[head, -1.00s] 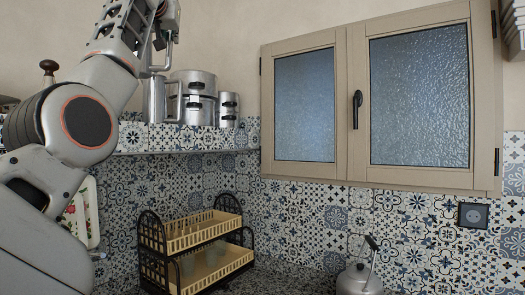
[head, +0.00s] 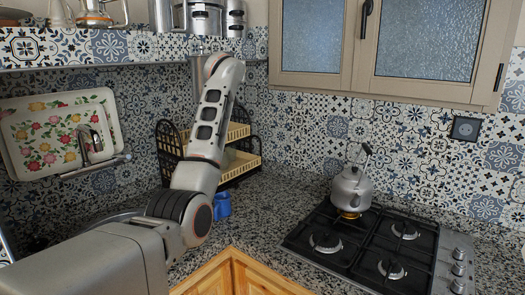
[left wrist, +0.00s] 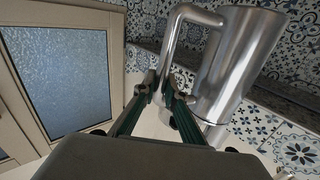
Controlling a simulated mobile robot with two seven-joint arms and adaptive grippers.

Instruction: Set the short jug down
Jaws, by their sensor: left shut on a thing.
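The short jug (left wrist: 238,65) is a shiny metal vessel with a looped handle. My left gripper (left wrist: 166,92) is shut on the handle, and the jug's body lies to the right of the fingers in the left wrist view. My right gripper is not in view.
Pots (head: 202,17) and small canisters (head: 236,18) stand on the shelf. Below are a dish rack (head: 240,168), a blue mug (head: 222,204), floral trays (head: 48,140) and a gas hob (head: 375,250) with a kettle (head: 349,186). Speckled counter is clear left of the hob.

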